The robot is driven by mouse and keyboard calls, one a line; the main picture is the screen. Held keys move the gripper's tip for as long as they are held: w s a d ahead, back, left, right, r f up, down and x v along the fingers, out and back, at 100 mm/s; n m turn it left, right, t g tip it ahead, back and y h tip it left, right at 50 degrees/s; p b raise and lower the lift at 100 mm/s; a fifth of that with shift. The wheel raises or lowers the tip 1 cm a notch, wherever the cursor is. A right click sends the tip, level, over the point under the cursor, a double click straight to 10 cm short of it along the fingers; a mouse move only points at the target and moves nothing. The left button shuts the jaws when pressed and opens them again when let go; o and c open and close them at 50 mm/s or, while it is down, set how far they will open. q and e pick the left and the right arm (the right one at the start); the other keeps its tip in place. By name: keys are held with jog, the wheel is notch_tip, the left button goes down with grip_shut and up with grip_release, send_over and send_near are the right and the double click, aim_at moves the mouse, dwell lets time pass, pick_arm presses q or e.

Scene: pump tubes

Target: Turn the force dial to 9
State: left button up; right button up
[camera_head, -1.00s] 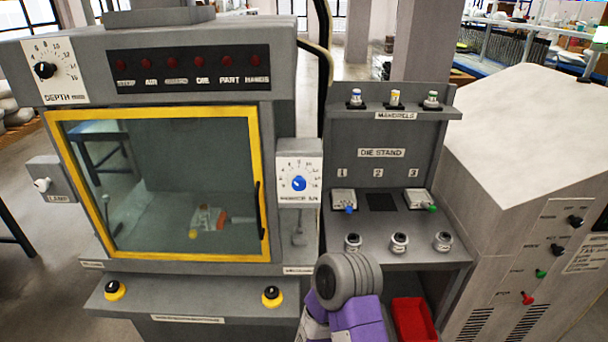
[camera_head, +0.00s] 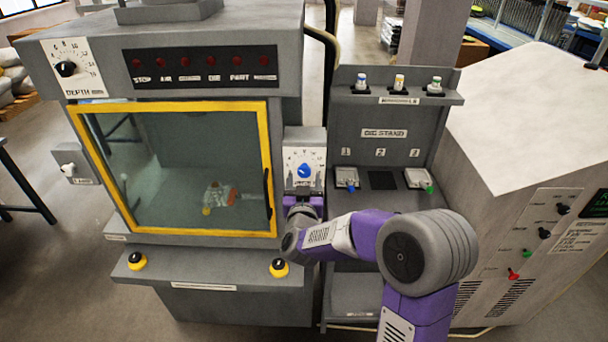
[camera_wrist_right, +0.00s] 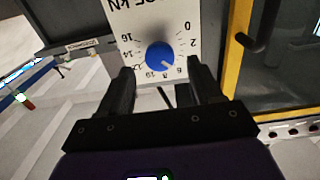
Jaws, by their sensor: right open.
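The force dial is a blue knob (camera_head: 304,170) on a white numbered plate (camera_head: 304,156), between the yellow-framed window and the die stand. In the right wrist view the plate is upside down, with the blue knob (camera_wrist_right: 160,56) below its "kN" lettering. I cannot clearly read which number the knob points to. My right gripper (camera_wrist_right: 161,80) is open, with a black finger on either side of the knob's line. It looks close in front, but I cannot tell whether it touches. In the head view my right gripper (camera_head: 303,199) is just below the knob, partly hidden by its wrist.
The yellow-framed window (camera_head: 180,165) is left of the dial, with a black handle (camera_head: 268,190). The die stand (camera_head: 385,133) is to the right. A depth dial (camera_head: 66,69) is at upper left. Two yellow-ringed buttons (camera_head: 278,267) (camera_head: 137,261) sit on the front ledge.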

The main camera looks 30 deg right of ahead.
aim_at(304, 171)
jog(key=shift+x, duration=1.35)
jog(key=c, duration=1)
jog(key=shift+f+m+b, duration=0.15)
jog(key=shift+m+b, duration=0.45)
jog(key=shift+b, duration=0.3)
jog(key=shift+c, duration=0.2)
jog(key=m+b, duration=0.6)
jog(key=b, duration=0.1)
jog(key=shift+s+d+f+m+b, duration=0.1)
jog(key=shift+m+b, duration=0.25)
jog(key=shift+m, duration=0.05)
jog(key=shift+m+b, duration=1.6)
jog(key=shift+m, duration=0.3)
jog(key=o, duration=1)
